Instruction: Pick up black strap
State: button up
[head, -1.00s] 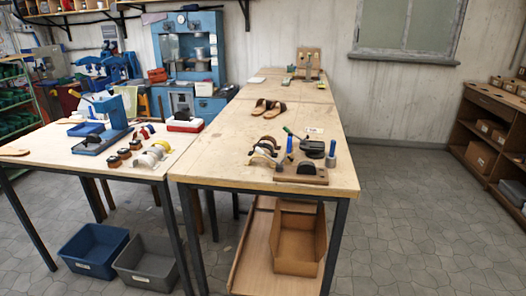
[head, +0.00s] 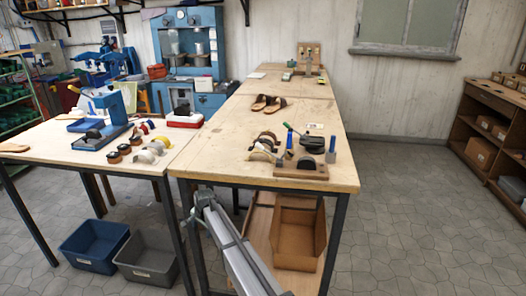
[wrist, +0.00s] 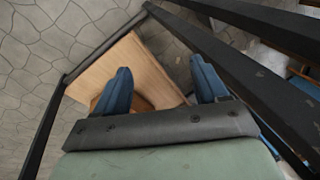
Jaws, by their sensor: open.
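Several curved straps lie in a row near the front of the right-hand wooden table. A dark one (head: 269,135) is at the back and a cream one (head: 262,156) is nearer the front. The straps are small here, and I cannot tell surely which is the black one. My gripper (wrist: 161,88) shows in the wrist view with its two blue fingers wide apart and nothing between them. It points down past dark table bars, away from the straps. My arm rises before the table's front edge in the head view; the fingers cannot be made out there.
A wooden block with a dark piece (head: 301,172), a black tool (head: 313,143) and blue-handled tools crowd beside the straps. Brown sandals (head: 268,103) lie farther back. A cardboard box (head: 297,258) sits on the low shelf. Blue (head: 93,268) and grey bins stand left.

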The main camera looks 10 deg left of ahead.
jog(key=a+r+m+t+y, duration=0.1)
jog(key=a+r+y, duration=0.1)
jog(key=a+r, duration=2)
notch_tip(320, 180, up, 19)
jog(key=m+g, duration=0.3)
jog(key=m, duration=1)
send_over(263, 140)
jog(key=d, duration=0.5)
jog(key=x, duration=0.8)
jog(key=shift+w+f, duration=0.1)
jog(key=shift+w, duration=0.2)
jog(key=shift+s+x, duration=0.15)
jog(key=shift+x, duration=1.15)
jog(key=shift+s+x, duration=0.15)
jog(key=shift+x, duration=1.15)
jog(key=shift+d, duration=0.1)
jog(key=c, duration=1)
